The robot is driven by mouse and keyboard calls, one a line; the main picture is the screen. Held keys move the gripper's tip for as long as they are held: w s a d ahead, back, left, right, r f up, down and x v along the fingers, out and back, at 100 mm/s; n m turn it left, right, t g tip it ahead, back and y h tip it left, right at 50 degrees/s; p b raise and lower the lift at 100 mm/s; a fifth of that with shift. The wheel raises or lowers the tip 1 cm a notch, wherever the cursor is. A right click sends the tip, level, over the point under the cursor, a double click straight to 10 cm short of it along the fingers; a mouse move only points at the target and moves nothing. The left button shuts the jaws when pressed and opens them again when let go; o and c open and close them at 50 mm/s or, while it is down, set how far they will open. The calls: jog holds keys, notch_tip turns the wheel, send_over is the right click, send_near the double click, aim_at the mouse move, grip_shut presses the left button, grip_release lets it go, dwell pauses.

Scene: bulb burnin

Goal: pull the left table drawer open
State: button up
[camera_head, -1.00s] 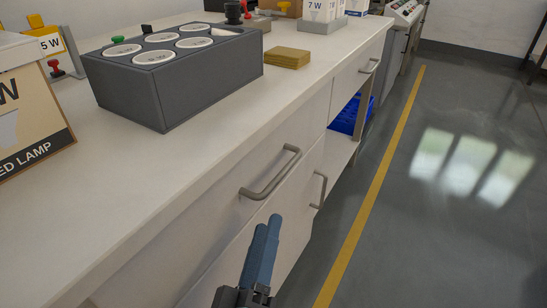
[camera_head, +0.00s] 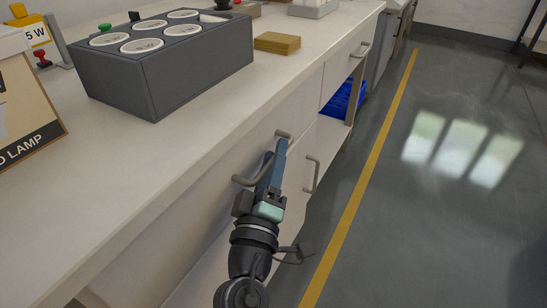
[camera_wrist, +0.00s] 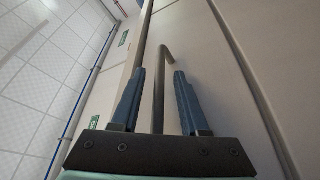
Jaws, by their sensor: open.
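The left table drawer (camera_head: 205,185) has a pale front that looks flush with the bench. Its grey bar handle (camera_head: 240,180) is partly covered by my gripper (camera_head: 275,152) in the head view. In the wrist view, my gripper (camera_wrist: 159,75) has its two blue fingers apart. The handle (camera_wrist: 158,95) runs lengthwise in the gap between them, its bent end showing beyond the fingertips. The fingers are not closed on it. I cannot tell whether either finger touches it.
A grey box with round white-topped sockets (camera_head: 150,85) and a yellow-brown stack (camera_head: 277,43) stand on the white worktop (camera_head: 130,160). The floor beyond the yellow line (camera_head: 365,190) is clear.

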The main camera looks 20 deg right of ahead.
jog(key=shift+c, duration=0.3)
grip_shut()
dwell(1.1)
